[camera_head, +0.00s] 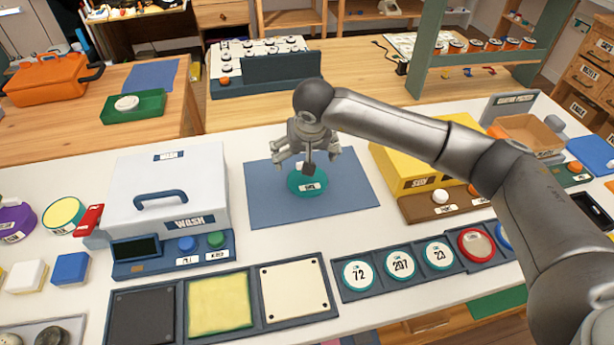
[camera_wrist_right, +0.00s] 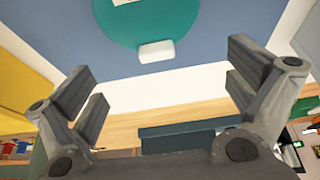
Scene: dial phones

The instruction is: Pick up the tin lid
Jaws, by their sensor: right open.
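A round teal lid with a white label, which I take to be the tin lid (camera_head: 308,187), lies on the blue mat (camera_head: 265,213) in the middle of the white table. In the right wrist view the lid (camera_wrist_right: 185,22) shows at the top, with a small white block-like part at its edge. My right gripper (camera_head: 308,168) is over the lid in the head view, pointing down with its fingers spread. In the wrist view its fingers (camera_wrist_right: 165,95) are wide apart with nothing between them. The gap between fingers and lid is hard to judge. My left gripper is not in view.
A white wash box (camera_head: 165,190) stands left of the mat and a yellow box (camera_head: 410,170) stands to its right. Dark, yellow and cream square pads (camera_head: 220,303) and round numbered dials (camera_head: 400,265) line the front. The mat around the lid is clear.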

